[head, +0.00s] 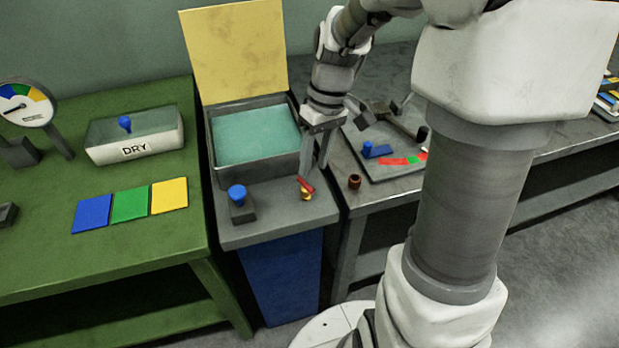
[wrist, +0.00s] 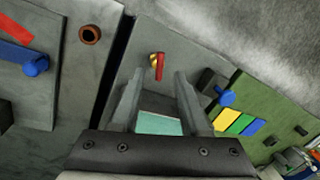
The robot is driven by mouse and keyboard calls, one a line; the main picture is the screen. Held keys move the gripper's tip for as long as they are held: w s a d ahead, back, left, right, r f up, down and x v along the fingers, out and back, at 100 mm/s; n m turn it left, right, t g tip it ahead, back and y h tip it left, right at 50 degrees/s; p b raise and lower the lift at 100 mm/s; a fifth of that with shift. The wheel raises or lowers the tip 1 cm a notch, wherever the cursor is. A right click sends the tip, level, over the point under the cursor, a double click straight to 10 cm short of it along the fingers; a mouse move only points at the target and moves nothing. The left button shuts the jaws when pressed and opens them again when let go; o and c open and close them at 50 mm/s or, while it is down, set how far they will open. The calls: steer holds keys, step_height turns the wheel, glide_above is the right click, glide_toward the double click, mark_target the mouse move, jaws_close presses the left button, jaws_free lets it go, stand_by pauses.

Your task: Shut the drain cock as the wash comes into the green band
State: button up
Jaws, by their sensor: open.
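The drain cock (head: 306,191) has a brass body and a red lever, and sits on the front ledge of the grey tank (head: 208,150). In the wrist view, the cock (wrist: 158,66) shows just beyond my fingertips, its lever roughly upright in the picture. The wash (head: 255,133) is a flat teal liquid in the tank. My gripper (head: 316,166) is open and empty, fingers down, above and behind the cock and apart from it. A round dial (head: 25,103) at far left has blue, green and yellow bands; its dark needle appears to lie left of the hub, exact reading unclear.
Blue, green (head: 130,204) and yellow cards lie on the green bench, near a tray marked DRY (head: 140,148). A blue-knobbed block (head: 238,196) stands left of the cock. A brown ring (head: 354,181) lies to its right. The yellow lid (head: 237,52) stands raised behind.

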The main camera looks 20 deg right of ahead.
mark_target(309, 186)
steer(key=shift+s+a+f+b, duration=0.1)
steer(key=shift+a+f+b, duration=0.15)
steer(key=shift+f, duration=0.9)
steer(key=shift+s+a+f+b, duration=0.1)
steer(key=shift+a+f+b, duration=0.1)
steer(key=shift+f, duration=0.95)
jaws_close()
